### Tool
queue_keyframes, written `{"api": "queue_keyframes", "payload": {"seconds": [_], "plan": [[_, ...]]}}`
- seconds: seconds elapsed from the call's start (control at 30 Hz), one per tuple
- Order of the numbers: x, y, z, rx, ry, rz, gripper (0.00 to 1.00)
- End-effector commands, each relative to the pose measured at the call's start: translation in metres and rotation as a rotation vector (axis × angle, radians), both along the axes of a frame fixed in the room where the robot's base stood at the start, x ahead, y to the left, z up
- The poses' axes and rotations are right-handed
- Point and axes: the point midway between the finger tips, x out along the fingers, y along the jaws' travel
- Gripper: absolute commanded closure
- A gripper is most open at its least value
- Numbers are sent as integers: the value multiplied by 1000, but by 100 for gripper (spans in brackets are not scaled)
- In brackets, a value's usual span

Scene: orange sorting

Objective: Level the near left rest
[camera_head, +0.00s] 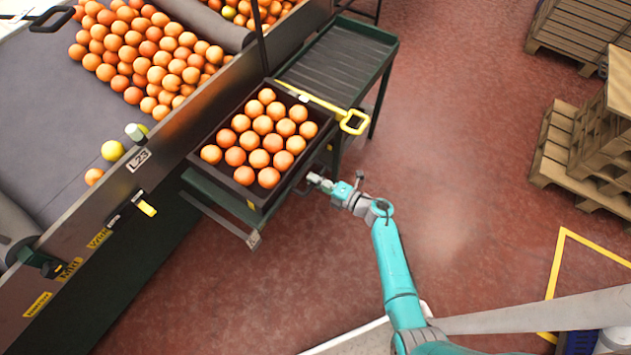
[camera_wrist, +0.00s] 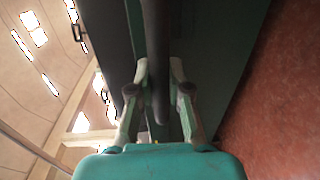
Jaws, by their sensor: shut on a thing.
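A dark crate (camera_head: 222,178) filled with oranges sits on a green metal rest (camera_head: 215,208) beside the sorting line. The rest juts out below the crate, with a pale metal end (camera_head: 254,240) at its near corner. My gripper (camera_head: 314,180) is at the right side of the rest, below the crate's rim. In the wrist view my gripper (camera_wrist: 159,75) has its two fingers on either side of a dark rounded bar (camera_wrist: 156,45), shut on it. What the bar joins to is hidden, and I cannot tell whether the rest is level.
The conveyor (camera_head: 75,130) with loose oranges is at left. Wooden pallets (camera_head: 575,160) stand at right. The red floor between is clear.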

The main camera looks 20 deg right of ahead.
Motion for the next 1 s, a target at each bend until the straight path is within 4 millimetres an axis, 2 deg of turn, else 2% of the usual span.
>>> {"api": "queue_keyframes", "payload": {"seconds": [0.03,0.13,0.47,0.5,0.6,1.0], "plan": [[1,1,10,2,-7,2,100],[2,1,20,2,-8,3,100],[4,2,26,4,-9,3,100],[4,2,26,4,-9,3,78],[4,2,25,3,-9,3,57],[-2,-3,23,3,-5,0,57]]}}
